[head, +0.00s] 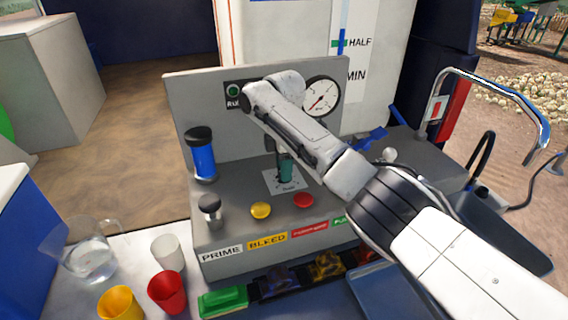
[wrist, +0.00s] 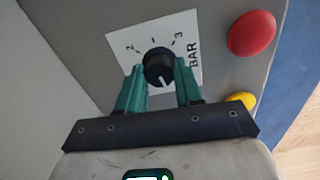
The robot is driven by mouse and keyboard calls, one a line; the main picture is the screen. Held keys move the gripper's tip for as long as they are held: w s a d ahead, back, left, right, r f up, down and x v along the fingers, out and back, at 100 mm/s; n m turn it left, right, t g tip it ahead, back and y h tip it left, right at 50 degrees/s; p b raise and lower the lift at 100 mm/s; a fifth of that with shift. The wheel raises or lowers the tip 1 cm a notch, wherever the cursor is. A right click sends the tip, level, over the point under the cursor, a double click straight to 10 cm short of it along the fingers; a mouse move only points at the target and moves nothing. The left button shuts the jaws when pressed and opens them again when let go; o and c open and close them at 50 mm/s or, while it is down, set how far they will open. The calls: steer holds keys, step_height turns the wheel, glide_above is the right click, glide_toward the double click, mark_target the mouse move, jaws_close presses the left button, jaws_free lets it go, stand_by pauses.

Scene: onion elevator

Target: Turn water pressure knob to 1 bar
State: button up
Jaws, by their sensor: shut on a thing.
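The water pressure knob (wrist: 157,66) is a black round knob with a white pointer line, set on a white dial card with tick marks, "2", "3" and "BAR". In the wrist view its pointer line faces down toward my gripper, away from the visible "2" and "3". My gripper (wrist: 159,82) has green fingers on both sides of the knob and is shut on it. In the head view my gripper (head: 284,172) stands over the dial card (head: 270,184) on the grey panel; the knob is hidden there. Any "1" label is not readable.
A round pressure gauge (head: 321,97) with a red needle is on the upright panel. A red button (head: 303,200), a yellow button (head: 261,210), a black lever knob (head: 210,205) and a blue cylinder (head: 202,158) are near. Cups and a pitcher (head: 88,258) stand at lower left.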

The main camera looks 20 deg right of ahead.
steer(key=m+p, duration=0.1)
steer(key=m, duration=0.4)
steer(key=shift+r+m+p, duration=0.1)
steer(key=shift+m+p, duration=0.2)
steer(key=m, duration=0.5)
steer(key=shift+p, duration=0.35)
steer(key=shift+m, duration=0.3)
steer(key=o, duration=1)
steer(key=shift+o, duration=0.2)
step_height(320, 180, up, 11)
steer(key=b, duration=0.1)
steer(key=shift+b, duration=0.4)
steer(key=shift+f, duration=0.25)
